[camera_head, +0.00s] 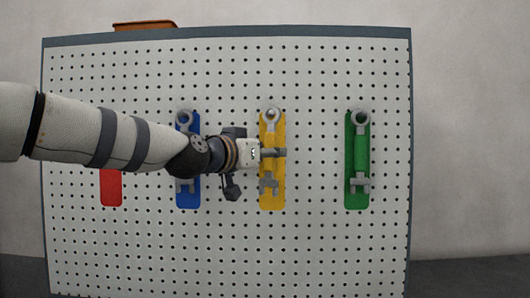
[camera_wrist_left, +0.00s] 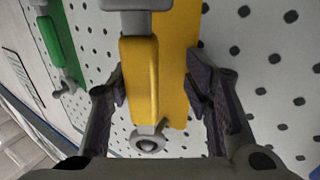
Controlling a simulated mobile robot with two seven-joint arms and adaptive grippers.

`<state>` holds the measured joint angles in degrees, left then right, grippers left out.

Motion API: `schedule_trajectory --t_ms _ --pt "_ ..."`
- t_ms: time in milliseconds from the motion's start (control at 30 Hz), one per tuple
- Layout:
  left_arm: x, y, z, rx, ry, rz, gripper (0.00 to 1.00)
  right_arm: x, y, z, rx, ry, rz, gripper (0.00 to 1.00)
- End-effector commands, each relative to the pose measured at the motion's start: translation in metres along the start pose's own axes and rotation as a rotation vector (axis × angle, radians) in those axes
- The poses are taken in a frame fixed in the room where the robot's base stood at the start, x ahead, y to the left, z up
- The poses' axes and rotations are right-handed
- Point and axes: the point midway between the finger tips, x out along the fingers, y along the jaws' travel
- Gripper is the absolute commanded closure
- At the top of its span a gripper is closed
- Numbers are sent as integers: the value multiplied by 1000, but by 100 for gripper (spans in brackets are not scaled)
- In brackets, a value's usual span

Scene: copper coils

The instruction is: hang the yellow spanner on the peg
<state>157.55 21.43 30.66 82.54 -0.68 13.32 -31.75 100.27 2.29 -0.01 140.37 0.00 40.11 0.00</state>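The yellow spanner (camera_head: 268,182) hangs upright in front of the yellow outline (camera_head: 272,203) on the pegboard, its grey ring at the top and its open jaw at the bottom. The ring appears to be around a peg. In the left wrist view the spanner's yellow handle (camera_wrist_left: 140,75) lies between the fingers of my left gripper (camera_wrist_left: 155,88). The fingers are apart, with a clear gap on the right side; the left finger is close to the handle, and I cannot tell if it touches. In the head view my left gripper (camera_head: 272,153) covers the spanner's middle. My right gripper is out of view.
A blue outline (camera_head: 187,201) with a spanner is on the left, partly behind my arm. A green spanner (camera_head: 361,155) hangs on the right. A red outline (camera_head: 111,190) is at far left, its top hidden by my arm. The perforated board (camera_head: 310,240) is bare below.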

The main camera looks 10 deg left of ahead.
Motion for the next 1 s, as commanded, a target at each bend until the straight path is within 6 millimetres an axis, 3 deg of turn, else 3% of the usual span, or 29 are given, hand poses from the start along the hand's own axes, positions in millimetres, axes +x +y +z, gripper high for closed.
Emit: schedule_trajectory --t_ms 167,400,800,1000 --pt "-12 0 -3 2 2 1 55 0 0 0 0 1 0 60" --pt "-77 0 -2 -9 5 2 55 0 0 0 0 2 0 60" --pt "-118 0 0 -6 2 0 55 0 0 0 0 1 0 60" --pt "-122 0 0 -1 0 -1 55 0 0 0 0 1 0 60"
